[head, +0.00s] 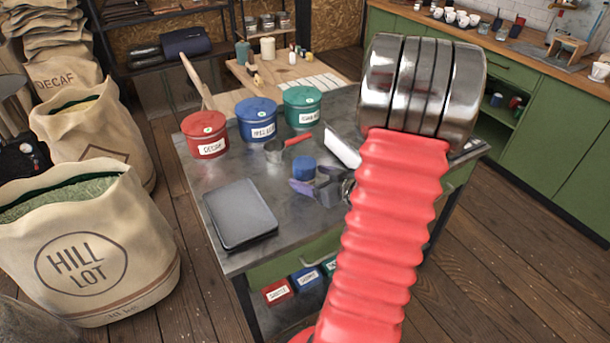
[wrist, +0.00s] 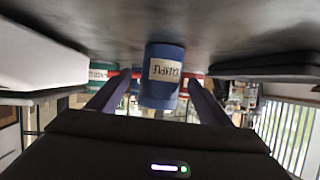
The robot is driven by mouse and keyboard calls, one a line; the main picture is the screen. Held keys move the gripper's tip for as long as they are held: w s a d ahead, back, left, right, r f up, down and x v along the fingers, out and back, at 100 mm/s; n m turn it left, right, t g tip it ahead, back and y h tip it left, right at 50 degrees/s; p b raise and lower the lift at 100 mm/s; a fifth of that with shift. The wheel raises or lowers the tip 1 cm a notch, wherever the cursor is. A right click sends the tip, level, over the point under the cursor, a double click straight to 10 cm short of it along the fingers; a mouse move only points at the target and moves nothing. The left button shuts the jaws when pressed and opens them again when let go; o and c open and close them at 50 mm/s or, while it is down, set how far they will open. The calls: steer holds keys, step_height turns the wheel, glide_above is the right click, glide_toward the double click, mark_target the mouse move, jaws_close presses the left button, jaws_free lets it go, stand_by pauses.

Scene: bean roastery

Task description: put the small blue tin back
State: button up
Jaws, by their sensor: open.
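The small blue tin (head: 304,168) stands upright on the grey metal table (head: 222,178), near its middle. In the wrist view, which is upside down, the tin (wrist: 164,100) shows a pale label and sits between my two purple fingers. My gripper (head: 309,181) is low over the table, open, at the near side of the tin. In the wrist view my gripper (wrist: 158,88) has a gap on each side of the tin. Whether either finger touches it cannot be told.
Large red (head: 205,136), blue (head: 258,120) and green (head: 303,107) tins stand behind. A metal scoop (head: 275,151) with a red handle lies close by. A dark flat tray-like object (head: 240,213) lies front left. Red (head: 277,291) and blue (head: 305,279) labelled boxes sit below the tabletop.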

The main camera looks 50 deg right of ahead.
steer(key=shift+x, duration=0.9)
steer(key=shift+w, duration=0.15)
steer(key=shift+x, duration=2.5)
steer(key=shift+c, duration=0.5)
steer(key=shift+r, duration=0.1)
steer(key=c, duration=1.3)
steer(key=shift+r, duration=5)
